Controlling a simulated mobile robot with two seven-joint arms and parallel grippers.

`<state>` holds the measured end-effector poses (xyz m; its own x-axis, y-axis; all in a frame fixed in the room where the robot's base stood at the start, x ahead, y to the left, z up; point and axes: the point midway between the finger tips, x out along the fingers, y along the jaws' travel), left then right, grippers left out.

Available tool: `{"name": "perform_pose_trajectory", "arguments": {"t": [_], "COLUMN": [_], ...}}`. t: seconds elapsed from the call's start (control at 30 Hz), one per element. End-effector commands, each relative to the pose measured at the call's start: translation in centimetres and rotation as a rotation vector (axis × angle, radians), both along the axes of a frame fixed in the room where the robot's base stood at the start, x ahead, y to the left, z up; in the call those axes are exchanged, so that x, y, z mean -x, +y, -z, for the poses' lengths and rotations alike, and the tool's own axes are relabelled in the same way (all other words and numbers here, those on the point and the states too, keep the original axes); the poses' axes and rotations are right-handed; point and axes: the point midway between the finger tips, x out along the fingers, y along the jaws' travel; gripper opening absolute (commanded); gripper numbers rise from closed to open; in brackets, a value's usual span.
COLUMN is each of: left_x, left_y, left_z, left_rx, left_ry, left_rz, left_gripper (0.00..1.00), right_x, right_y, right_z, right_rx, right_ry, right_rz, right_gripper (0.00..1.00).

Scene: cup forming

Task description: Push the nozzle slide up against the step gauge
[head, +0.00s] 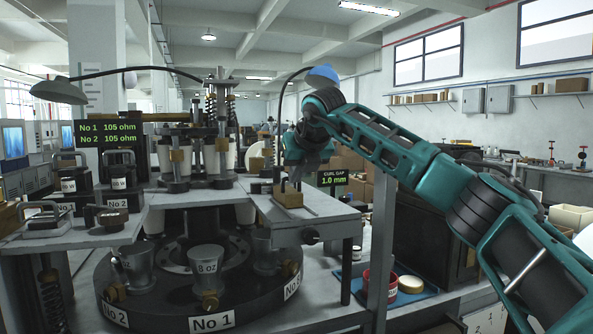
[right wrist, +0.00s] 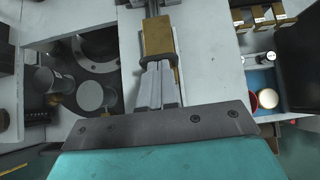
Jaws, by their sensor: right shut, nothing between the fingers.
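The brass block that appears to be the nozzle slide (head: 288,198) sits on the grey side table; it also shows in the right wrist view (right wrist: 158,36). My right gripper (head: 290,184) is shut and empty, pointing down at the block. In the right wrist view its closed fingertips (right wrist: 157,66) are at the near end of the block; whether they touch it I cannot tell. A grey metal part (right wrist: 151,8) lies beyond the block's far end. I cannot clearly make out the step gauge. My left gripper is not in view.
A sign (head: 333,180) reads "CURL GAP 1.0 mm" beside the table (head: 320,218). A round turntable (head: 150,300) with metal cup forms (head: 207,268) stands below left. A blue tray (head: 410,292) with a red tub (head: 379,283) lies at lower right.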

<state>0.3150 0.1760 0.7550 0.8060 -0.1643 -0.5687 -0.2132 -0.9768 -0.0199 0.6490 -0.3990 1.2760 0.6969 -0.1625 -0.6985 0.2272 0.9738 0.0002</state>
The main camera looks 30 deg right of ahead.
Motion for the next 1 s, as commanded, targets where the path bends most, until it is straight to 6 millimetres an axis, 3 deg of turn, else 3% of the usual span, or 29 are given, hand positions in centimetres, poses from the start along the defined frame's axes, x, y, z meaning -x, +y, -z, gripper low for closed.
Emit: {"name": "perform_pose_trajectory", "arguments": {"t": [1.0], "left_x": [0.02], "left_y": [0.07], "left_z": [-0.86], "left_rx": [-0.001], "left_ry": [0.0], "left_rz": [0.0], "left_gripper": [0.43], "right_x": [-0.41], "right_y": [-0.4], "right_z": [-0.1], "right_rx": [0.001], "right_ry": [0.001], "right_rz": [-0.004], "right_gripper": [0.0]}}
